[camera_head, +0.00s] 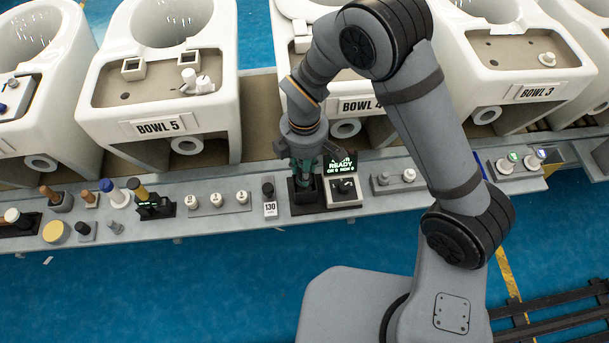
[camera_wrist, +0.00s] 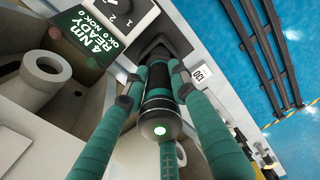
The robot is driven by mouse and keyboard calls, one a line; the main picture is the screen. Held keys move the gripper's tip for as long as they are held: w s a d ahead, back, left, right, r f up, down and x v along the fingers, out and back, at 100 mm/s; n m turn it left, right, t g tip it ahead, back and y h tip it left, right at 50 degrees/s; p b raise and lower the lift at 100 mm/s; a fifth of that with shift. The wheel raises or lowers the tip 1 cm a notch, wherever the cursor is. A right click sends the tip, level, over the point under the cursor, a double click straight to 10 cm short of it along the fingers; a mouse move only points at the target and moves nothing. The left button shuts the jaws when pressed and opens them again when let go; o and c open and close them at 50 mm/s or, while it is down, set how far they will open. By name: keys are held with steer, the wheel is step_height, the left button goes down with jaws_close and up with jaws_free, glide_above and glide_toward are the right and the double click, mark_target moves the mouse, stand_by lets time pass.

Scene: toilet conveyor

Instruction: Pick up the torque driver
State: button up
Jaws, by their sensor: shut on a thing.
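The torque driver (camera_wrist: 158,112) is a dark cylinder with a green band and a glowing green light on its end. It stands in a black holder (camera_head: 306,203) on the grey bench ledge, and its lower part is hidden in the holder. My gripper (camera_head: 304,172) points down over the holder. In the wrist view my teal gripper fingers (camera_wrist: 156,84) are closed on both sides of the driver's body. In the head view the fingers mostly hide the driver.
A controller box (camera_head: 344,190) with a knob and a green "READY" display (camera_head: 341,164) stands just right of the holder. A black-capped item with a "130" label (camera_head: 269,197) stands close on the left. White toilet bowls, including Bowl 5 (camera_head: 222,110), line the back.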

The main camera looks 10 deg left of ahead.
steer(key=shift+r, duration=0.1)
jaws_close()
steer(key=shift+a+r, duration=0.1)
steer(key=shift+r, duration=0.2)
step_height(320, 180, up, 9)
steer(key=shift+r+p, duration=0.15)
steer(key=shift+p, duration=0.25)
steer(key=o, duration=0.6)
jaws_free()
steer(key=shift+c, duration=0.2)
steer(key=c, duration=0.5)
jaws_close()
